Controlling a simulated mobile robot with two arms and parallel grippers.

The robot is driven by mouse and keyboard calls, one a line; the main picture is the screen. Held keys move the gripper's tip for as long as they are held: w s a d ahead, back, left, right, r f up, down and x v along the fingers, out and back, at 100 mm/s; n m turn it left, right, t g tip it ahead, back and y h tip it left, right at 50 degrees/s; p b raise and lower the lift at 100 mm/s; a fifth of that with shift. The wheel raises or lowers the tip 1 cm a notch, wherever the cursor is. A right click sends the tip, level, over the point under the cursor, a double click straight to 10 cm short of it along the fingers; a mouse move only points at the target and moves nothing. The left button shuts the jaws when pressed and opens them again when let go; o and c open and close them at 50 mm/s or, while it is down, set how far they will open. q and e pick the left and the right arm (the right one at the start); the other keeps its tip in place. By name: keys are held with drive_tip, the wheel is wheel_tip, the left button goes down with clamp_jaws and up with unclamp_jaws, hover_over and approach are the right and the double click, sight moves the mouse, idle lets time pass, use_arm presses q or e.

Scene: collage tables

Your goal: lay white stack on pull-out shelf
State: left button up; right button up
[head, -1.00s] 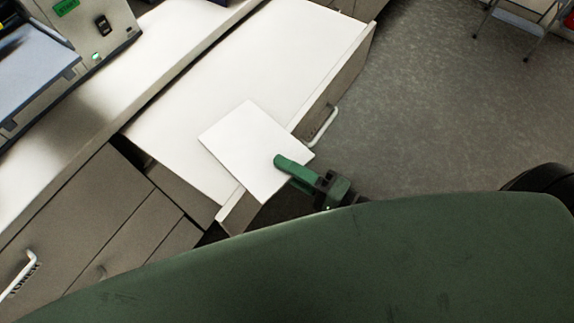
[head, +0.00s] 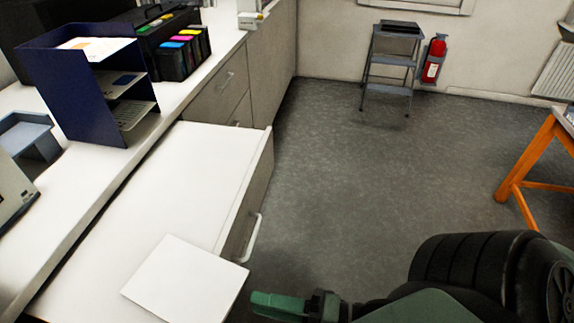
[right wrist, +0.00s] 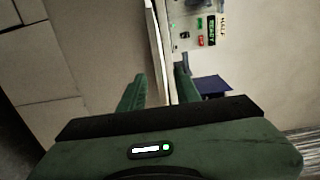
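The white stack (head: 185,280) lies flat on the white pull-out shelf (head: 185,170), at the bottom left of the head view. It sits at an angle, and its right corner sticks out past the shelf's front edge. My right gripper (head: 262,300) is just right of the stack, off the shelf's front, with a small gap between them in the head view. In the right wrist view its two fingers (right wrist: 160,88) stand apart with nothing held between them; a pale upright edge shows beyond the gap. My left gripper is not in view.
A white counter (head: 70,210) runs behind the shelf, with a dark blue paper rack (head: 75,95) and a printer with colour cartridges (head: 180,50). A drawer handle (head: 252,238) sticks out at the shelf's front. Grey floor is free to the right, towards a step stool (head: 388,70) and an orange-legged table (head: 525,165).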

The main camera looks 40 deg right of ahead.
drive_tip(key=shift+v, duration=1.9)
drive_tip(key=d+f+n+g+h, duration=0.25)
drive_tip(key=d+f, duration=0.25)
drive_tip(key=f, duration=0.6)
drive_tip(key=d+f+n+g+h, duration=0.1)
drive_tip(key=d+f+n+h, duration=0.2)
drive_tip(key=f, duration=0.9)
drive_tip(key=d+f+n+g+h, duration=0.1)
drive_tip(key=d+f+h, duration=0.2)
drive_tip(key=d+f, duration=0.55)
drive_tip(key=s+a+f+n+g+h, duration=0.1)
drive_tip(key=s+a+f+n+g, duration=0.1)
drive_tip(key=s+f, duration=0.4)
drive_tip(key=s+a+f+n+g+h, duration=0.1)
drive_tip(key=s+a+f+g, duration=0.4)
drive_tip(key=f, duration=0.8)
drive_tip(key=shift+s+f+n, duration=0.25)
drive_tip(key=shift+s+n, duration=0.45)
drive_tip(key=shift+n, duration=0.15)
drive_tip(key=shift+n+g+h, duration=0.25)
drive_tip(key=shift+n+g, duration=0.45)
drive_tip(key=shift+g, duration=0.05)
drive_tip(key=s+a+f, duration=0.2)
drive_tip(key=s+a, duration=0.1)
drive_tip(key=shift+s, duration=0.15)
drive_tip(key=c, duration=0.3)
drive_tip(key=shift+s+a, duration=0.2)
drive_tip(key=shift+s, duration=0.15)
clamp_jaws()
